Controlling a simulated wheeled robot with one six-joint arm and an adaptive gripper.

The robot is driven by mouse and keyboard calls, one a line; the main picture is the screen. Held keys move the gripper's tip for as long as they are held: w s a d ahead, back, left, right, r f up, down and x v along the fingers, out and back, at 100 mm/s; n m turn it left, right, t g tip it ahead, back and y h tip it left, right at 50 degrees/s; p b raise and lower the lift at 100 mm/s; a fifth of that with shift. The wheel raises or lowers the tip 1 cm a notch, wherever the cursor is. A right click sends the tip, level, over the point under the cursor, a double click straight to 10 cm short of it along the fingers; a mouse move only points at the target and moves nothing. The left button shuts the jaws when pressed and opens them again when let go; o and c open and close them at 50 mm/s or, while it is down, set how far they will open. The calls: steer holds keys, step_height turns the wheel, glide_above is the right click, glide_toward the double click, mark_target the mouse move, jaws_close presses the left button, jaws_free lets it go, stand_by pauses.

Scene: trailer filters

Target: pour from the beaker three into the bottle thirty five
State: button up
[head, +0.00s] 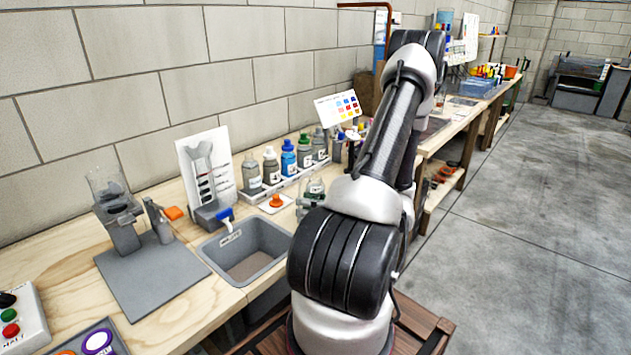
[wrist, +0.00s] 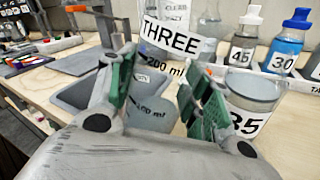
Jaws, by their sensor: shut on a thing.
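My gripper (wrist: 153,95) is shut on a clear beaker (wrist: 165,82) in the wrist view. The beaker carries a THREE label and 200 ml and 100 ml marks.
Capped bottles stand in a tray behind, among them 45 (wrist: 240,52) and blue 30 (wrist: 285,45). A sink (head: 245,255) lies left of my arm. An orange cap (head: 276,201) rests on a white tile. A grey stand (head: 122,225) is farther left.

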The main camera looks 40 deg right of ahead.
mark_target(311, 196)
steer(key=n, duration=0.1)
steer(key=a+f+n, duration=0.1)
steer(key=n, duration=0.1)
steer(key=shift+s+t+b, duration=0.3)
steer(key=shift+s+b, duration=0.05)
steer(key=shift+b, duration=0.05)
steer(key=shift+n, duration=0.3)
steer(key=shift+r, duration=2.5)
steer(key=shift+f, duration=0.15)
steer(key=shift+s+f, duration=0.1)
steer(key=shift+f, duration=1.8)
steer(key=shift+d+r, duration=0.1)
steer(key=shift+d, duration=0.05)
